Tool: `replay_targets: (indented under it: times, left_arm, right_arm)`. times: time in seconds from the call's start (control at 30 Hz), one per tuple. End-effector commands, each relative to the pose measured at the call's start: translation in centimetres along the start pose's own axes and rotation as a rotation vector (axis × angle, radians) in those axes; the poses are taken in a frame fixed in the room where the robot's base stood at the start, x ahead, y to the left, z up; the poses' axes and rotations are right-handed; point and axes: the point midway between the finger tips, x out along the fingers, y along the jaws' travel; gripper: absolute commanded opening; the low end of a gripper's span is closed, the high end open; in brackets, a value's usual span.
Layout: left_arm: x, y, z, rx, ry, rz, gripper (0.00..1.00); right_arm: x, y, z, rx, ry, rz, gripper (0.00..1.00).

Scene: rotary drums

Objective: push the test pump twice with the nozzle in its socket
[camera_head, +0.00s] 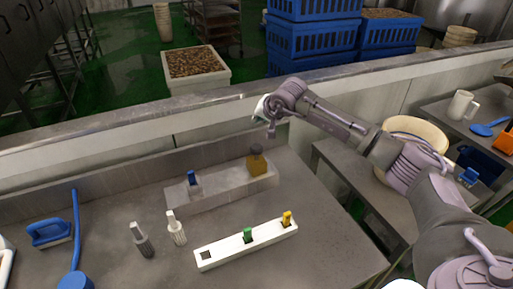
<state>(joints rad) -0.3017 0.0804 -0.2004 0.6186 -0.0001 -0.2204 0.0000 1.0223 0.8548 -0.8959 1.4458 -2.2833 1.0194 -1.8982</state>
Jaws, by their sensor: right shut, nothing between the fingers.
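A grey block (222,190) lies along the back of the steel table. At its right end stands a yellow-brown piece with a dark top (257,163), which looks like the test pump. At its left end a blue-topped piece (193,181) stands upright, perhaps the nozzle in its socket. My right gripper (271,129) is shut and empty, above and slightly right of the yellow-brown piece, apparently apart from it. In front, a white rack (220,251) holds a green piece (248,235) and a yellow piece (287,218); its left hole is empty.
Two grey-and-white bottle-like pieces (142,239) (176,228) stand left of the rack. A blue brush (50,233) and a blue-handled tool (76,230) lie at the left. A low wall (130,140) runs behind the table. The table's right front is clear.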

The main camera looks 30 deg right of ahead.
Motion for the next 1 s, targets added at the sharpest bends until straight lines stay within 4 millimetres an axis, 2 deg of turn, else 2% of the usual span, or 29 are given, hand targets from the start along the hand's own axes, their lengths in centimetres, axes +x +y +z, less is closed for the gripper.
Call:
replay_targets:
  times: [0.33, 0.4, 0.5, 1.0]
  left_arm:
    - [2.1, 0.0, -0.1, -0.001, 0.005, 0.000, 1.00]
    - [3.3, 0.0, -0.1, -0.001, 0.005, 0.000, 1.00]
    - [4.1, 0.1, 0.0, -0.001, 0.005, 0.000, 1.00]
    - [4.3, 0.1, 0.0, -0.001, 0.005, 0.000, 1.00]
  right_arm:
    - [3.5, 2.5, 2.6, 0.001, -0.002, -0.001, 0.00]
    - [4.4, 3.2, 3.2, 0.001, 0.000, -0.002, 0.00]
    - [5.0, 3.6, 3.6, 0.001, 0.000, -0.001, 0.00]
    - [5.2, 3.7, 3.8, 0.001, 0.000, -0.001, 0.00]
